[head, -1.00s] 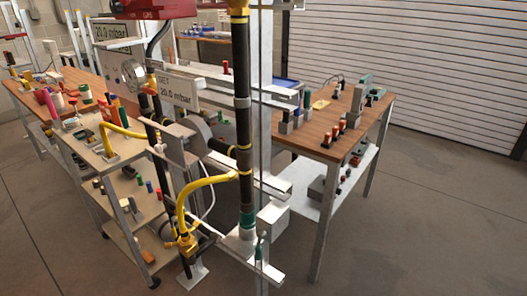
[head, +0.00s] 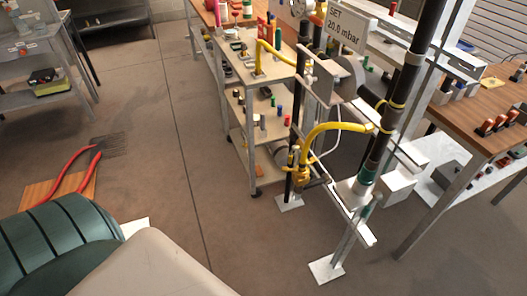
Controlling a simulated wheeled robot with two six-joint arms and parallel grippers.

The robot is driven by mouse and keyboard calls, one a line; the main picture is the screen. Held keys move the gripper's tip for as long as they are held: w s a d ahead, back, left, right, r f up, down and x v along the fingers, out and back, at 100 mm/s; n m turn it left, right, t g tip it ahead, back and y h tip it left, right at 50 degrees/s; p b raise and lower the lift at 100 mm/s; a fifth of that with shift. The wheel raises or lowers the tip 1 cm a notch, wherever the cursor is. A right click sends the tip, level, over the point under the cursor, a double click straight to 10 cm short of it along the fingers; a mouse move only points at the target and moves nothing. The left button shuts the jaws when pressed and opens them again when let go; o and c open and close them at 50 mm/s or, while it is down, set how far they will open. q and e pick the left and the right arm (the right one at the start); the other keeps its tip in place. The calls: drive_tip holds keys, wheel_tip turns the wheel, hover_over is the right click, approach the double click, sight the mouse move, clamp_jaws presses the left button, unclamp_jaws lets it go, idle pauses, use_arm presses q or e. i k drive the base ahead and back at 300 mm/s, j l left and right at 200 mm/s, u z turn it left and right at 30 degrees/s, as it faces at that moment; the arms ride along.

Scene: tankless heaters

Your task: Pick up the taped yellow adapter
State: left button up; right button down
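I cannot single out a taped yellow adapter for certain. A curved yellow pipe (head: 335,130) runs from a yellow valve fitting (head: 298,160) to a dark upright pipe (head: 395,95) with narrow yellow bands. A second bent yellow pipe (head: 275,49) stands on the upper shelf of a cart. Small coloured parts lie on the cart's shelves, too small to identify. Neither of my grippers shows in the head view.
The cart (head: 252,72) stands at the centre, beside the metal pipe stand (head: 327,268). A wooden table (head: 460,125) is at the right. Grey shelving (head: 35,45) is at the left. A red-handled tool (head: 70,172) lies low at left. The floor (head: 165,130) between is largely open.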

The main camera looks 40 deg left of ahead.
sight(302, 166)
drive_tip(key=u, duration=0.75)
drive_tip(key=j+z, duration=0.1)
drive_tip(key=j, duration=0.3)
drive_tip(key=k+j+z, duration=0.15)
drive_tip(key=j, duration=0.2)
drive_tip(key=j+z, duration=0.1)
drive_tip(key=j, duration=0.25)
drive_tip(key=k, duration=0.05)
